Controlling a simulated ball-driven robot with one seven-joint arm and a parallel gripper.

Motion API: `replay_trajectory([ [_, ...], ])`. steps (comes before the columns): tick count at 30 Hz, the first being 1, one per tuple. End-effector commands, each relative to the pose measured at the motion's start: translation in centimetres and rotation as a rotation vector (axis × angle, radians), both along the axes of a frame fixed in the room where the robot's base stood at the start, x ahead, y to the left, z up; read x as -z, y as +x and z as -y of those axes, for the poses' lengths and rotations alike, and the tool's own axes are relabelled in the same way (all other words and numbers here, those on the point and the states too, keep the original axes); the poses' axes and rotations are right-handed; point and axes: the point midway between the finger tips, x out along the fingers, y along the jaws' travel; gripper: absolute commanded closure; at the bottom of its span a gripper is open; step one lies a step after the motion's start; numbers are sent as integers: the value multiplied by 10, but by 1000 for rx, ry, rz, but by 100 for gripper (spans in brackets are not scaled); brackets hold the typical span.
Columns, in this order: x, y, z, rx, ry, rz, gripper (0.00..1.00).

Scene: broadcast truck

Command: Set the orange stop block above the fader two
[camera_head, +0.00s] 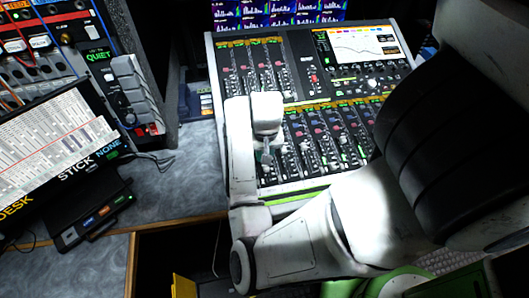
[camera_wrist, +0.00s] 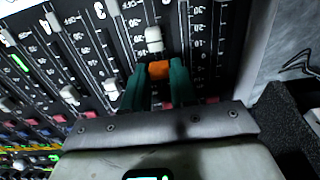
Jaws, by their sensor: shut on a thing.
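My gripper (camera_wrist: 158,88) has two teal fingers shut on the orange stop block (camera_wrist: 159,70), low over the mixing desk's fader strips. The block sits between the fingertips, just below a white fader cap (camera_wrist: 154,40) in the wrist picture; I cannot tell whether they touch. Whether the block rests on the panel is also unclear. The number of this fader is not readable for sure. In the head view my gripper (camera_head: 266,158) is over the left end of the lower fader bank, and the block is hidden there.
The mixing desk (camera_head: 300,75) has several other fader caps close by, such as one (camera_wrist: 113,89) left of my fingers in the wrist view. A dark rack unit (camera_head: 140,90) stands left of the desk. The grey worktop (camera_head: 185,175) between them is mostly clear.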

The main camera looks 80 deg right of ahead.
Motion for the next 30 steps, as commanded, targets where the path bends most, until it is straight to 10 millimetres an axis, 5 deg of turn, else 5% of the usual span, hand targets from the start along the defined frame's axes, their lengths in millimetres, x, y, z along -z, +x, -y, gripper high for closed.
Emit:
replay_trajectory([
  [20, 16, 1, 2, 0, -1, 0, 100],
  [21, 15, 1, 2, 0, -1, 0, 71],
  [30, 15, 1, 2, 0, -1, 0, 44],
])
